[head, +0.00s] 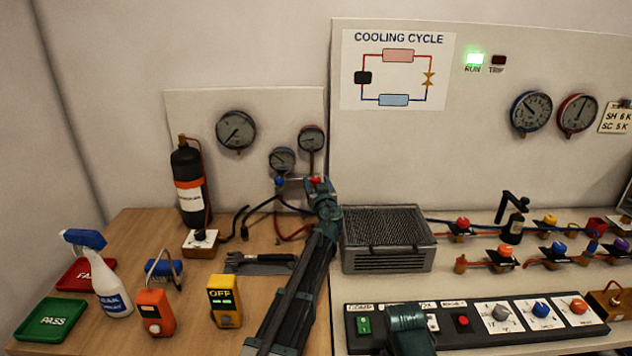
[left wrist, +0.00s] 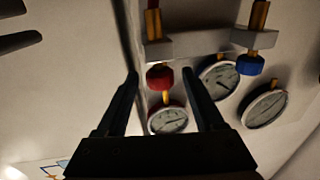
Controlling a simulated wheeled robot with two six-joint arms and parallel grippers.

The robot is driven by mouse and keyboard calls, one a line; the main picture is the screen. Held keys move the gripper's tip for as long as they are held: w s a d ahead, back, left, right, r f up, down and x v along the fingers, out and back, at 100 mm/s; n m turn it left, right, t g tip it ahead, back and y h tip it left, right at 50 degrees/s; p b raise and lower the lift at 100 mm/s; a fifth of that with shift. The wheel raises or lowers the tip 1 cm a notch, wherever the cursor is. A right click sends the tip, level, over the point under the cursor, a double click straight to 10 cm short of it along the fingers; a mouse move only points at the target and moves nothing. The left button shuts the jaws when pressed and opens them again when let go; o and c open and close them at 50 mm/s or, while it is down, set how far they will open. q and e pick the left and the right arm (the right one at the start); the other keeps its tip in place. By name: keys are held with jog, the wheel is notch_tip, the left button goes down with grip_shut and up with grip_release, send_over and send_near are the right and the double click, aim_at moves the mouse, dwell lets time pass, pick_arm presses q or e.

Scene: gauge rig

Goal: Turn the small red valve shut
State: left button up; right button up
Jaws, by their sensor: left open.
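The small red valve (head: 316,180) is a round knob on the right end of a pale manifold bar, below the small gauges. In the left wrist view the red knob (left wrist: 160,77) appears between the two fingertips. My left gripper (left wrist: 164,78) is open and empty, with a finger on either side of the knob in the picture; I cannot tell whether they touch it. In the head view my left gripper (head: 319,187) hides part of the knob's surroundings. A teal part of my right arm shows at the bottom; its fingers cannot be made out there.
A blue knob (head: 280,182) is on the manifold's left end, also seen in the left wrist view (left wrist: 250,64). Gauges (head: 282,160) hang close above. Dark hoses (head: 258,214) run below. A grey vented box (head: 388,240) stands right of my left arm.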

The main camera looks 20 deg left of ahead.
pick_arm(q)
jog(key=shift+w+a, duration=0.25)
jog(key=shift+w, duration=0.3)
jog(key=shift+c, duration=0.2)
grip_shut()
